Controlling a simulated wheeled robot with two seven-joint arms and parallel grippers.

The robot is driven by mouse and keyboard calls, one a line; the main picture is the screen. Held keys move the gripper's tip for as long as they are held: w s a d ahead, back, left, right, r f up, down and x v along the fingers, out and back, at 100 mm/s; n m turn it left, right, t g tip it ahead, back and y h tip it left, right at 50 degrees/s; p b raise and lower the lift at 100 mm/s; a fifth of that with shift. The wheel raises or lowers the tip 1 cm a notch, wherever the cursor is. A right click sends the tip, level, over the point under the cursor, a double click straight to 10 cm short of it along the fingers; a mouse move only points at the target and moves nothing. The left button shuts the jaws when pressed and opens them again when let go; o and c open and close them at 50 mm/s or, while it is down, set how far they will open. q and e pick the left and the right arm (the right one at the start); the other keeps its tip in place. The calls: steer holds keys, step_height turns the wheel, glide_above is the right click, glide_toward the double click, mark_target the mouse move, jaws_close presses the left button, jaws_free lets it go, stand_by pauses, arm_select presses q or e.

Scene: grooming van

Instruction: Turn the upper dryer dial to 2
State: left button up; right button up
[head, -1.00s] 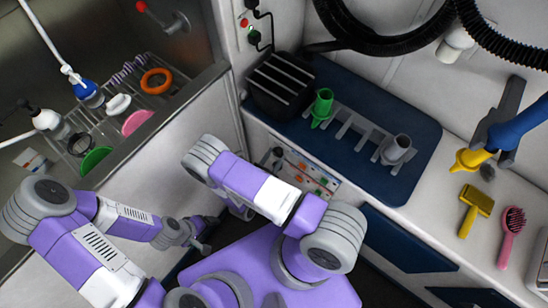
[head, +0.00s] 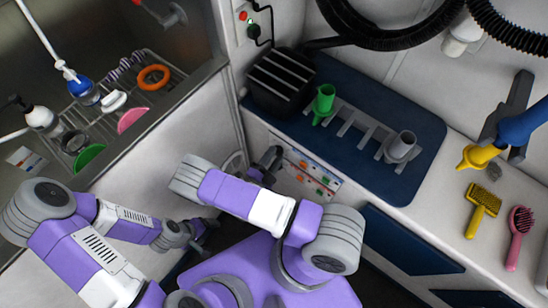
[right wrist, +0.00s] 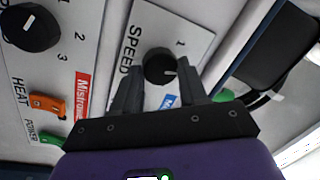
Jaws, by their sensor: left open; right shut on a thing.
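The dryer control panel (head: 308,174) is on the front of the counter, with small orange and green controls. In the right wrist view, a round black dial (right wrist: 159,66) beside the word SPEED sits between the fingers of my right gripper (right wrist: 160,80), which is shut on it. A "1" is legible near this dial; its other numbers are hidden. Its pale mark points toward the lower right of the picture. Another black dial (right wrist: 32,27), with 1, 2 and 3, is at the left near HEAT. My left gripper (head: 207,231) is open, low beside the tub wall, away from the panel.
An orange switch (right wrist: 46,104) and a green switch (right wrist: 45,138) lie near the right gripper. The counter above holds a blue mat (head: 420,130), a black slatted box (head: 280,82), a yellow brush (head: 482,209) and a pink brush (head: 518,236). The tub is at left.

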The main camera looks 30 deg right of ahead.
arm_select(q)
steer(key=shift+f, duration=0.25)
arm_select(e)
steer(key=shift+f+m, duration=0.1)
steer(key=shift+m, duration=1.1)
steer(key=o, duration=1.1)
steer(key=shift+c, duration=0.2)
